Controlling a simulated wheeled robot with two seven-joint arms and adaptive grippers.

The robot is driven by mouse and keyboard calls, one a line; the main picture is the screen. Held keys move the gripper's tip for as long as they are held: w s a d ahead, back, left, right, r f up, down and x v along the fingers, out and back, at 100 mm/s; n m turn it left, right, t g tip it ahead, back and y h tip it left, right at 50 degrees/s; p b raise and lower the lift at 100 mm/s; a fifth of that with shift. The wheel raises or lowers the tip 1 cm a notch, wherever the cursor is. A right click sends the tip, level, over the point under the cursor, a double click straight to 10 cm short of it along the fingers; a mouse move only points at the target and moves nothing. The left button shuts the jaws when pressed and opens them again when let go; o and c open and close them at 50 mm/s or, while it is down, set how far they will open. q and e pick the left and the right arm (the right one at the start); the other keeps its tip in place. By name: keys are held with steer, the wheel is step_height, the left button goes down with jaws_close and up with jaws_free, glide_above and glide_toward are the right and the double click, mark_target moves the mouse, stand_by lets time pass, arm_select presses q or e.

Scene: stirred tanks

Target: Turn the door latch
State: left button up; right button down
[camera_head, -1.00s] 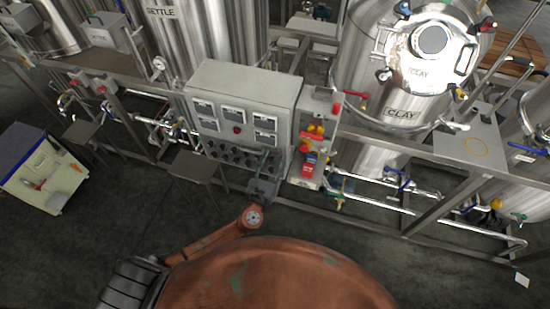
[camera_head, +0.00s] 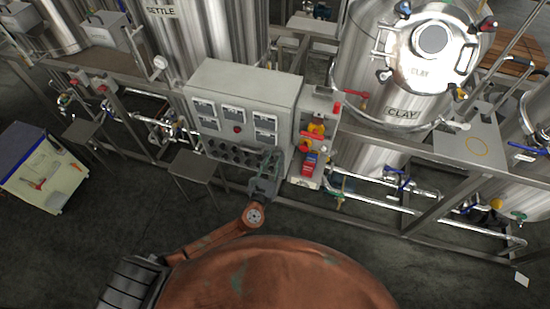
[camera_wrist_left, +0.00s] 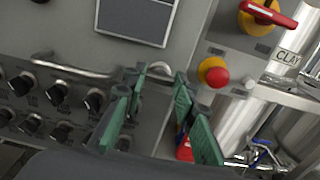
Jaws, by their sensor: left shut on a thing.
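The grey control cabinet (camera_head: 270,88) stands in the middle of the head view, with panel meters and a row of black knobs. My left gripper (camera_head: 271,160) reaches up to its lower right part. In the left wrist view, the green-padded fingers of my left gripper (camera_wrist_left: 160,85) stand on both sides of a small pale round piece, which looks like the door latch (camera_wrist_left: 160,68), near the cabinet's right edge. The gripper is shut on it. The fingers hide much of the latch, so its angle cannot be told. My right gripper is not in view.
Right of the latch are a red-and-yellow push button (camera_wrist_left: 213,72) and a red-handled yellow rotary switch (camera_wrist_left: 262,18). A bar handle (camera_wrist_left: 75,66) and black knobs lie left. Steel tanks (camera_head: 385,90) and pipes stand beyond.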

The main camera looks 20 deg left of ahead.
arm_select(q)
steer(key=shift+a+f+n+b, duration=0.15)
steer(key=shift+n+b, duration=2.4)
steer(key=shift+n, duration=1.9)
steer(key=shift+a+n+b, duration=0.1)
steer(key=shift+n+b, duration=2.45)
steer(key=shift+n, duration=1.9)
steer(key=o, duration=1.1)
steer(key=s, duration=1.2)
steer(key=shift+a, duration=0.15)
